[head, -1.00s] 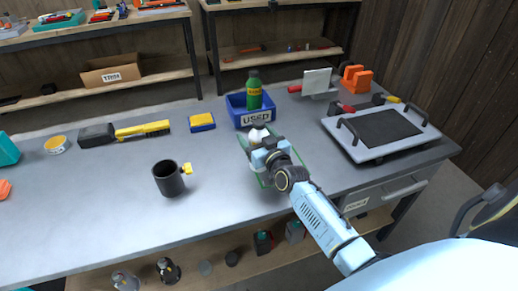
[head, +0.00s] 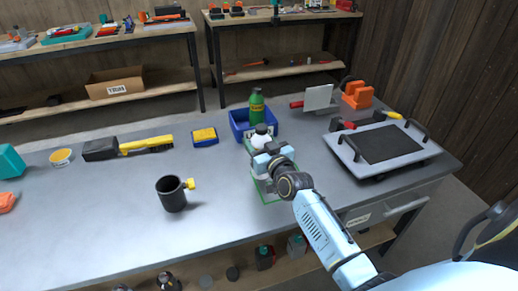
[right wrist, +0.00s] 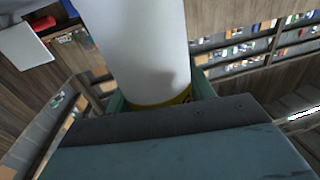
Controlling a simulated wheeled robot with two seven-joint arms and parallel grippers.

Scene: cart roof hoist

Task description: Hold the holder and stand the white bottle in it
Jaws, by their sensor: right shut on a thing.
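In the right wrist view the bottle (right wrist: 145,45) shows as a white cylinder with a yellow band at the gripper. The gripper hides much of the bottle in the head view. A black cup-like holder (head: 172,195) with a yellow grip stands upright on the bench, left of my right gripper and apart from it. My left gripper is not in view.
A blue bin (head: 240,130) marked USED holds a green bottle (head: 257,106) just behind the right gripper. A yellow-and-black tool (head: 146,144) and a yellow-blue sponge-like block (head: 204,137) lie left. A tray-like plate (head: 350,159) is right. The bench front-left is clear.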

